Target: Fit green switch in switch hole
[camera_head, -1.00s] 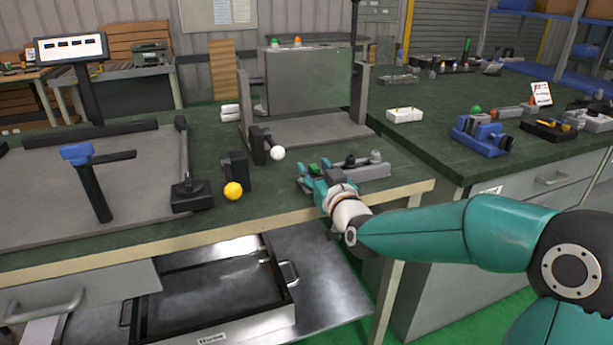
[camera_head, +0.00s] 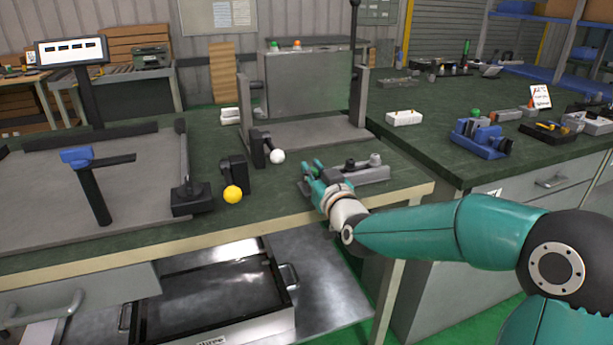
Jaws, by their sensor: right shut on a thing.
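My right gripper (camera_head: 312,168) is low over the left end of a grey tray (camera_head: 375,174) on the near workbench. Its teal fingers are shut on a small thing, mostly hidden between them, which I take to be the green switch. Dark and grey round parts (camera_head: 375,159) stand on the tray to the right of the fingers. A grey upright panel (camera_head: 310,85) stands behind, with a small green piece (camera_head: 274,46) and an orange one on its top edge. I cannot make out the switch hole. My left gripper is out of view.
Black blocks with a yellow ball (camera_head: 233,194) and a white ball (camera_head: 278,156) stand left of the gripper. A blue holder (camera_head: 482,138) and other parts lie on the right bench. An open drawer (camera_head: 215,295) is below the bench edge.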

